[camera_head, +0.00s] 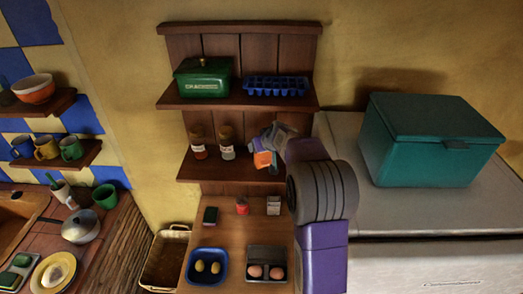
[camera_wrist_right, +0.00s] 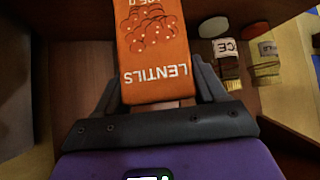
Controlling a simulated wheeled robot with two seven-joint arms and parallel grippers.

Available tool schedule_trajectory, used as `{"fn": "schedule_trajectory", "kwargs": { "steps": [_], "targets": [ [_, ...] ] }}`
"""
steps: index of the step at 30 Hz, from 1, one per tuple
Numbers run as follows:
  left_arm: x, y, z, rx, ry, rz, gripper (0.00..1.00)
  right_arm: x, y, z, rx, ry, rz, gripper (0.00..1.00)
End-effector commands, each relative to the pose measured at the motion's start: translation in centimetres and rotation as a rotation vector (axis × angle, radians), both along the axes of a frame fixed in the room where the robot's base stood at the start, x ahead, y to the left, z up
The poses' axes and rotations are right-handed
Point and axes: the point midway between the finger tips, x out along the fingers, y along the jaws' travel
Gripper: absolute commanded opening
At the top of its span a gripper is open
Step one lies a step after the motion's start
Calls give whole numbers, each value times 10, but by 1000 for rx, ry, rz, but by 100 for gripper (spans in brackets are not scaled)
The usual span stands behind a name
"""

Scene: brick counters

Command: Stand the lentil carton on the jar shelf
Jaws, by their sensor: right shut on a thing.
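The orange lentil carton (camera_head: 263,159) is in my right gripper (camera_head: 272,143), at the right end of the jar shelf (camera_head: 240,172). In the right wrist view the carton (camera_wrist_right: 152,50) fills the space between the two fingers (camera_wrist_right: 155,95), with its LENTILS print upside down in the picture. My right gripper is shut on it. Whether its base touches the shelf board is hard to tell. My left gripper is not in view.
Above are a green cracker tin (camera_head: 203,78) and a blue ice tray (camera_head: 276,86) on the top shelf (camera_head: 240,101). Below, a counter (camera_head: 232,231) holds small items, a blue tray (camera_head: 190,273) and an egg box (camera_head: 267,251). A teal cooler (camera_head: 420,150) stands at right.

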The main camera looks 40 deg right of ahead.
Motion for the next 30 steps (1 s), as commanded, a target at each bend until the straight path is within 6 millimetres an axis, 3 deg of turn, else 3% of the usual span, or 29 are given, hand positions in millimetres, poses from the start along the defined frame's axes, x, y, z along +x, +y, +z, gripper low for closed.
{"fn": "schedule_trajectory", "kwargs": {
  "steps": [4, 19, 20, 21, 24, 30],
  "targets": [
    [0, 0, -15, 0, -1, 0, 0, 1, 1, -27, 0, 1, 0, 36],
    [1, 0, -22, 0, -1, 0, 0, 1, -3, -33, -1, 0, -1, 36],
    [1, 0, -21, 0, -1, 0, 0, 1, -3, -32, 0, 1, -1, 75],
    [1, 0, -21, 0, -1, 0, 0, 1, -3, -31, 0, 1, -1, 81],
    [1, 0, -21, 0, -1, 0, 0, 1, -3, -31, 0, 1, -1, 96],
    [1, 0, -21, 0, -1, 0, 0, 1, -3, -31, 0, 1, -1, 96]
  ]
}}
